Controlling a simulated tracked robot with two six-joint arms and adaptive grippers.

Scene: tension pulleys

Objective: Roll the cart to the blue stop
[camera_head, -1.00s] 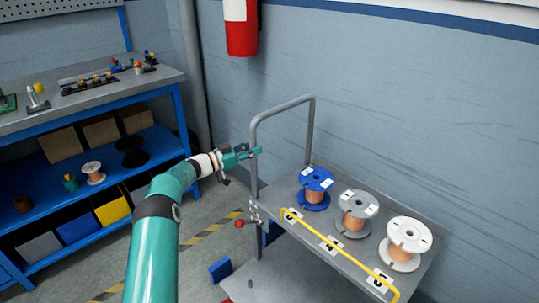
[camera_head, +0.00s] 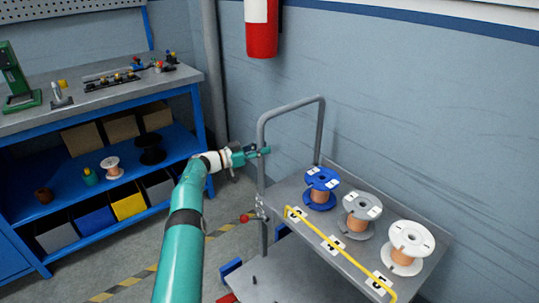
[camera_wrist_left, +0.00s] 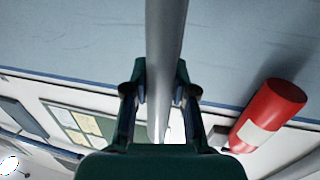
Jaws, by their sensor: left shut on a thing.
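The cart (camera_head: 352,262) is a grey trolley with a tubular push handle (camera_head: 321,125) at its left end. My left gripper (camera_head: 262,151) is shut on the handle's near upright post. In the left wrist view the grey post (camera_wrist_left: 165,60) runs between the gripper's fingers (camera_wrist_left: 160,95). A blue block (camera_head: 231,268) shows low down beside the cart's left end, with a red piece (camera_head: 227,298) below it. I cannot tell whether this block is the blue stop. The cart's wheels are hidden. My right gripper is not in view.
Blue (camera_head: 321,188), grey (camera_head: 358,214) and white (camera_head: 406,247) spools stand on the cart behind a yellow rail (camera_head: 338,252). A blue workbench (camera_head: 100,105) stands left. A fire extinguisher (camera_head: 261,35) hangs on the wall. Striped floor tape (camera_head: 135,283) lies between bench and cart.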

